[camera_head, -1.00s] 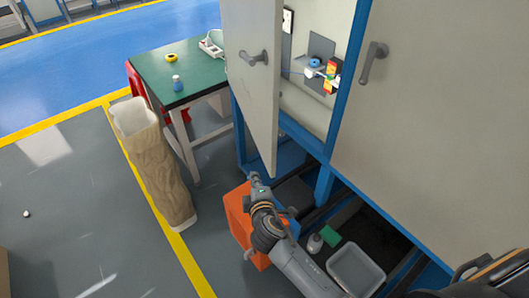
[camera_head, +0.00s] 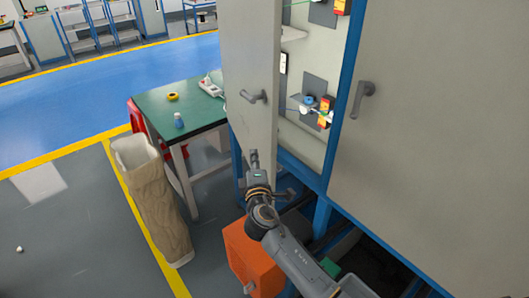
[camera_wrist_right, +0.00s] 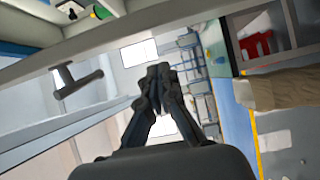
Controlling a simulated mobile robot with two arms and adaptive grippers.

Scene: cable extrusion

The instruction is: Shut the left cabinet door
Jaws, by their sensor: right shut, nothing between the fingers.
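The left cabinet door (camera_head: 245,50) is a grey panel standing open, swung outward from the blue-framed cabinet. Its lever handle (camera_head: 253,97) is on the outer face. My right gripper (camera_head: 253,160) is shut and empty, in front of the lower part of this door, below the handle. Whether it touches the door cannot be told. In the right wrist view its fingers (camera_wrist_right: 160,75) are together, with a lever handle (camera_wrist_right: 75,82) off to the left. My left gripper is not in view.
The right cabinet door (camera_head: 430,130) is shut. Shelves inside the cabinet hold small parts (camera_head: 315,107). A green-topped table (camera_head: 205,110) stands behind the open door. An orange box (camera_head: 250,255) is beneath my arm, and a tall tan bin (camera_head: 150,195) stands left on the floor.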

